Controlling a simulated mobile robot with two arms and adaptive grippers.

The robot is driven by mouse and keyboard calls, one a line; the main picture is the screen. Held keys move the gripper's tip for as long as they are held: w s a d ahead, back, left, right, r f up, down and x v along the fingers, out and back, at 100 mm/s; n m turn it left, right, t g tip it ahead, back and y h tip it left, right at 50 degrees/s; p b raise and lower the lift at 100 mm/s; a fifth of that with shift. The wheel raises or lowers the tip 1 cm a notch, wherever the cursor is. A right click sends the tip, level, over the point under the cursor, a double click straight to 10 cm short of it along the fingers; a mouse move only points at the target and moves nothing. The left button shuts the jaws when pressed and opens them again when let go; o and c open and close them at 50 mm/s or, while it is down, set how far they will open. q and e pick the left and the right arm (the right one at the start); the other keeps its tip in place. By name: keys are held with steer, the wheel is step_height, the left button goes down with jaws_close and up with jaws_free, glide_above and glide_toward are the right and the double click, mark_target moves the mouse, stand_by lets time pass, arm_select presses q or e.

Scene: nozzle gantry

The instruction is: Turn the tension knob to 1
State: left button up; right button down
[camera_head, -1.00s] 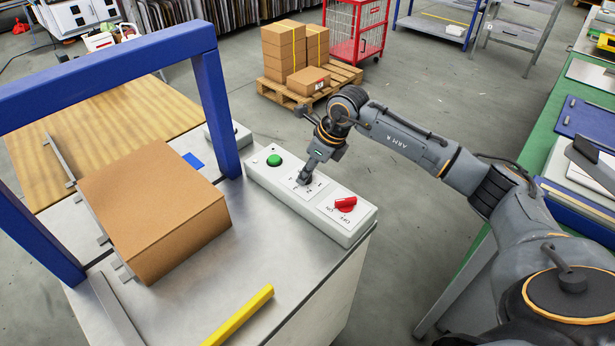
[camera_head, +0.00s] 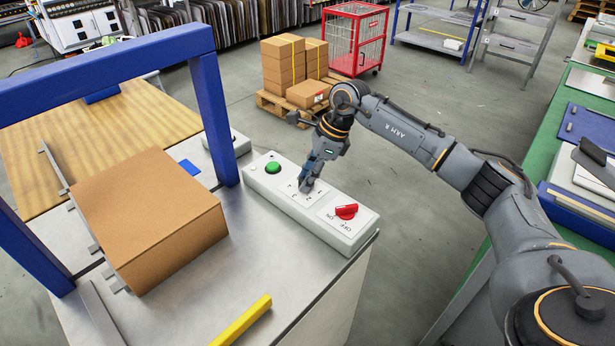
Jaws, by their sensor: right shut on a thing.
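The control panel (camera_head: 345,236) is a long pale box on the right edge of the metal table. It carries a green button (camera_head: 273,167) at its far end and a red switch (camera_head: 346,211) marked ON and OFF at its near end. Between them is a white dial plate (camera_head: 291,188) with printed numbers. My right gripper (camera_head: 305,187) points down at the dial plate and is shut on the tension knob, which its fingers hide. I cannot read which number the knob points to. My left gripper is not in view.
A cardboard box (camera_head: 150,215) sits on the table under a blue gantry frame (camera_head: 213,115). A yellow bar (camera_head: 241,321) lies at the table's front. Stacked cartons on a pallet (camera_head: 272,103) and a red cage (camera_head: 354,40) stand behind. A green bench (camera_head: 558,150) is at the right.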

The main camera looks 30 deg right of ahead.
steer(key=c, duration=1)
jaws_free()
steer(key=v, duration=1.2)
